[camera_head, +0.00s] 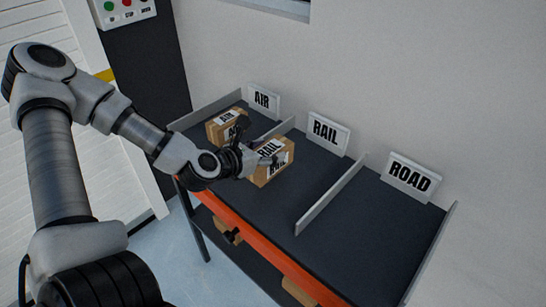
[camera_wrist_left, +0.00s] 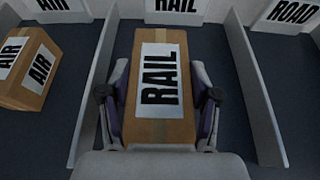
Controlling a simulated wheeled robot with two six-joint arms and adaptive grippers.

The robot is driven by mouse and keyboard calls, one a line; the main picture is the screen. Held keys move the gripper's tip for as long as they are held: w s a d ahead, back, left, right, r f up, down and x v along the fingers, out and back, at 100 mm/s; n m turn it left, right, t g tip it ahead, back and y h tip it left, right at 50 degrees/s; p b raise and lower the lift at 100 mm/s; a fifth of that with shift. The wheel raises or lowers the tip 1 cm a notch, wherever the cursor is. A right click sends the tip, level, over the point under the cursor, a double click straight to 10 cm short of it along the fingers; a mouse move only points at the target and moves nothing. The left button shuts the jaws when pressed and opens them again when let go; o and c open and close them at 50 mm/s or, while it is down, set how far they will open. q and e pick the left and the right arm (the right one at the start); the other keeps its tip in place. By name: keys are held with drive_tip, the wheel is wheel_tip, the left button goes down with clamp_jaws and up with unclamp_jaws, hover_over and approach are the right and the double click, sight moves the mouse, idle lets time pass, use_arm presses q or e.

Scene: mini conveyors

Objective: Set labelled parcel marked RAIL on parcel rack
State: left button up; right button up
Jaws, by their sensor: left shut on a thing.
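The cardboard parcel labelled RAIL (camera_head: 273,164) is in the RAIL bay of the parcel rack (camera_head: 330,173), near the left divider. My left gripper (camera_head: 262,158) is shut on it, and in the left wrist view the parcel (camera_wrist_left: 160,121) sits between the two fingers (camera_wrist_left: 159,104). The parcel is level over the dark rack surface; I cannot tell whether it touches it. The RAIL sign (camera_head: 328,133) stands behind this bay. My right gripper is not in view.
A parcel labelled AIR (camera_head: 225,124) stands in the left bay. Thin grey dividers (camera_head: 331,194) separate the bays. The ROAD bay (camera_head: 383,225) on the right is empty. A few parcels show on a lower level under the orange front edge (camera_head: 262,252).

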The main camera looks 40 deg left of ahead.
sight(274, 140)
use_arm(q)
drive_tip(key=w, duration=0.1)
drive_tip(key=w+a, duration=0.1)
drive_tip(key=w, duration=0.1)
drive_tip(key=w+a, duration=0.1)
drive_tip(key=w, duration=0.1)
drive_tip(key=shift+w+f, duration=0.15)
drive_tip(key=shift+f, duration=0.2)
drive_tip(key=shift+w+f, duration=0.15)
drive_tip(key=shift+f, duration=0.15)
wheel_tip(274, 140, down, 3)
drive_tip(key=shift+a+r+b, duration=0.1)
drive_tip(key=shift+r+b, duration=0.1)
drive_tip(key=shift+b, duration=0.15)
drive_tip(key=shift+f, duration=0.15)
drive_tip(key=shift+f+b, duration=0.15)
drive_tip(key=shift+b, duration=0.15)
drive_tip(key=o, duration=1.4)
drive_tip(key=shift+o, duration=0.2)
